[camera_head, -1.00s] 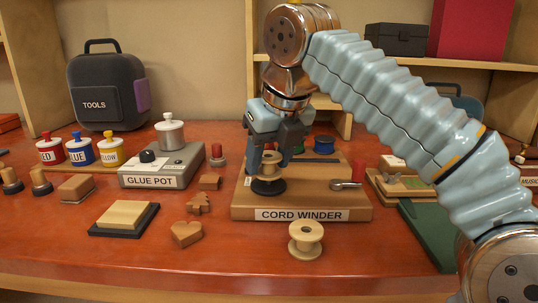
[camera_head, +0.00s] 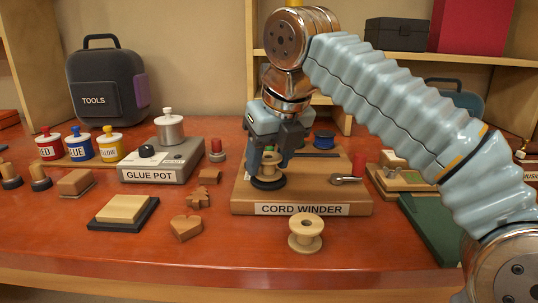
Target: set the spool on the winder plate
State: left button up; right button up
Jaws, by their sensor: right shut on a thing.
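A pale wooden spool (camera_head: 271,164) is held upright in my right gripper (camera_head: 272,155), which is shut on it. The spool is over the dark round winder plate (camera_head: 268,183) at the left of the wooden cord winder (camera_head: 345,203). Its lower end is at or just above the plate; I cannot tell whether it touches. The gripper's fingers partly hide the spool. A second pale spool (camera_head: 306,232) stands upright on the bench in front of the winder. My left gripper is not in view.
The glue pot base (camera_head: 160,172), wooden shapes (camera_head: 186,227) and paint pots (camera_head: 80,150) stand left. A green mat (camera_head: 430,230) lies right. The front bench edge is clear.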

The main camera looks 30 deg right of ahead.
dwell(0.7)
jog(key=o, duration=1.5)
jog(key=shift+c, duration=0.2)
jog(key=shift+r+p, duration=1.2)
jog(key=shift+r, duration=2.3)
